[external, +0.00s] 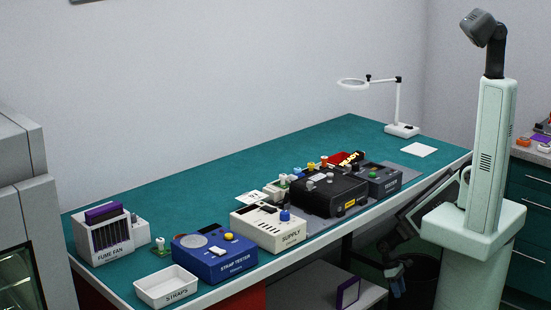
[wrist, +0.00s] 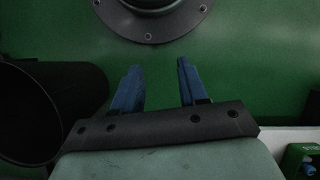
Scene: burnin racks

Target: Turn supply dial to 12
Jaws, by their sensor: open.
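The supply (external: 270,228) is a cream box labelled SUPPLY, standing near the front edge of the bench in the external view. Its blue dial (external: 285,215) sits on top near the right corner; the dial's setting and numbers are too small to read. My gripper (external: 398,284) hangs low beside the bench, below its top and to the right of the supply, well apart from it. In the wrist view my gripper (wrist: 159,70) has its two blue fingers apart with nothing between them. The supply does not show in the wrist view.
A blue strap tester (external: 214,257) stands left of the supply, with a white straps tray (external: 166,287) beyond it. A black box (external: 328,192) stands close on its right. The back of the green bench (external: 220,170) is clear. A dark bin (wrist: 45,110) is close left of my gripper.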

